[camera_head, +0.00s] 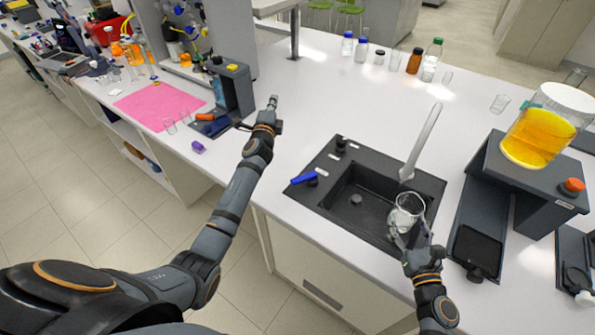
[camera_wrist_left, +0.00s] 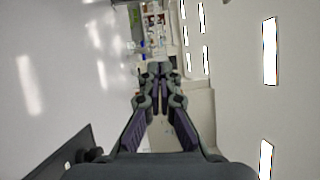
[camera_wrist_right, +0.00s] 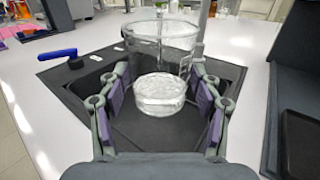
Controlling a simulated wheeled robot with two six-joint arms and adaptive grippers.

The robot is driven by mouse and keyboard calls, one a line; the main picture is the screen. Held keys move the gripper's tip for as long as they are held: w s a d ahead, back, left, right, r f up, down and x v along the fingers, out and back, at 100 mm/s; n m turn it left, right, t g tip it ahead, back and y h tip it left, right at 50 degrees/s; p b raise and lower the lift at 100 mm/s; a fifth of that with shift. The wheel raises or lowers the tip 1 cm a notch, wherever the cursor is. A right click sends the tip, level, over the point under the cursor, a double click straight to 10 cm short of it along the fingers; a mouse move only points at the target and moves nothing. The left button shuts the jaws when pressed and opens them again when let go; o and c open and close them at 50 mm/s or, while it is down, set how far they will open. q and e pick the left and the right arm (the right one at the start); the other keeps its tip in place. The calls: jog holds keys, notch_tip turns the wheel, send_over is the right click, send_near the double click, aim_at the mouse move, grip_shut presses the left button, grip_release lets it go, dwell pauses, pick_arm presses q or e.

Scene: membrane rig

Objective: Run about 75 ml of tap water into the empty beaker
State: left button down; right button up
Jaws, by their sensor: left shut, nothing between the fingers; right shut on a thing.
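A clear glass beaker (camera_head: 408,211) is over the right part of the black sink (camera_head: 352,222). My right gripper (camera_head: 405,232) is shut on the beaker, and its fingers sit on either side of the glass (camera_wrist_right: 160,65) in the right wrist view. A pale tap spout (camera_head: 424,140) rises at the sink's right back side, close to the beaker. A blue lever (camera_head: 303,178) sits at the sink's left edge. My left gripper (camera_head: 272,103) is shut and empty above the bench, left of the sink.
A stirrer-like stand (camera_head: 520,170) with a jar of orange liquid (camera_head: 538,138) stands right of the sink. Several bottles (camera_head: 415,60) stand at the back. A pink mat (camera_head: 160,105) lies at left.

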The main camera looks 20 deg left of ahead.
pick_arm(q)
notch_tip(320, 180, down, 2)
jog(key=a+n+g+y, duration=0.25)
jog(key=n+g, duration=0.25)
jog(key=n, duration=0.5)
jog(key=n+g+h, duration=0.4)
jog(key=n+g, duration=0.7)
jog(key=n, duration=0.5)
send_over(304, 179)
jog(key=w+a, duration=0.2)
jog(key=a, duration=0.2)
notch_tip(304, 179, down, 5)
jog(key=x, duration=1)
jog(key=shift+s+f, duration=0.1)
jog(key=shift+f, duration=0.1)
jog(key=s+d, duration=0.2)
jog(key=shift+s+d+r, duration=0.15)
jog(key=shift+s+d, duration=0.05)
jog(key=shift+d, duration=0.2)
jog(key=shift+s+d+r, duration=0.1)
jog(key=shift+s+d, duration=0.15)
jog(key=shift+s, duration=0.05)
jog(key=shift+w+a, duration=0.1)
